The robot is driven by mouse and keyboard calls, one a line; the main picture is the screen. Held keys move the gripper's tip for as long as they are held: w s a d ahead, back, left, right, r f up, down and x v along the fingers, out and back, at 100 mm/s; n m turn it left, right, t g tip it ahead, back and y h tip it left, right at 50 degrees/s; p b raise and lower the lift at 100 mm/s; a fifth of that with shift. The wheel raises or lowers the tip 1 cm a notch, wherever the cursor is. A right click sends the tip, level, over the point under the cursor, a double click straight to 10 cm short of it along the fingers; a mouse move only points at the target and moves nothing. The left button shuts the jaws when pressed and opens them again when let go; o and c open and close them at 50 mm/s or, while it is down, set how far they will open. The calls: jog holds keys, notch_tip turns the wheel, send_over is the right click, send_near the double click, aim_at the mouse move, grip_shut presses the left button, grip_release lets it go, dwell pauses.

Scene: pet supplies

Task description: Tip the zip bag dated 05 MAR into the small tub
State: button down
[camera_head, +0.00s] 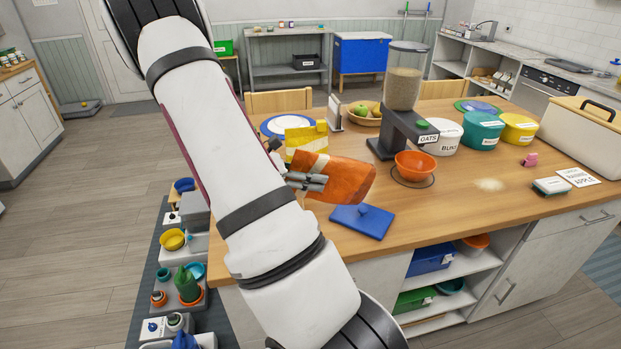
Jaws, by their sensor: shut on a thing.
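My gripper (310,182) is shut on an orange bag (345,180) with a pale stripe. It holds the bag tilted over the table's near left edge, above and left of a flat blue lid (362,221). I cannot read a date on the bag. A white tub (446,138), a teal tub (480,132) and a yellow tub (518,130) stand at the back right of the table. I cannot tell which one is the small tub.
A grey dispenser labelled OATS (404,90) stands mid-table with an orange bowl (414,166) under its spout. A fruit bowl (362,117) and blue-rimmed plate (283,126) are behind. A cream box (585,125) fills the right.

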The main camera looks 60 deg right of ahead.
aim_at(293, 164)
jog(key=shift+w+a+r+g+h+b, duration=0.1)
jog(key=shift+g+h+b, duration=0.2)
jog(key=shift+g+b, duration=0.25)
jog(key=shift+w+a+r+h, duration=0.1)
jog(key=shift+w+h, duration=0.05)
jog(key=shift+h, duration=0.15)
jog(key=shift+w+a+r+g+h+b, duration=0.15)
jog(key=shift+r+g+h+b, duration=0.2)
jog(key=shift+g, duration=0.25)
jog(key=shift+w+a+r+g+h+b, duration=0.15)
jog(key=shift+r+g+h+b, duration=0.15)
jog(key=shift+g, duration=0.25)
jog(key=shift+w+a+r+g+h+b, duration=0.35)
jog(key=shift+r+g+h, duration=0.15)
jog(key=shift+g+h, duration=0.2)
jog(key=shift+w+a+r+g+h+b, duration=0.3)
jog(key=shift+r+g+h, duration=0.2)
jog(key=shift+g, duration=0.2)
jog(key=shift+w, duration=0.1)
jog(key=shift+w+a+g+h, duration=0.2)
jog(key=shift+w+g+h, duration=0.1)
jog(key=shift+h, duration=0.15)
jog(key=shift+w+a+r+b, duration=0.1)
jog(key=shift+a+r+b, duration=0.05)
jog(key=shift+r+b, duration=0.15)
jog(key=shift+g+h, duration=0.3)
dwell(2.5)
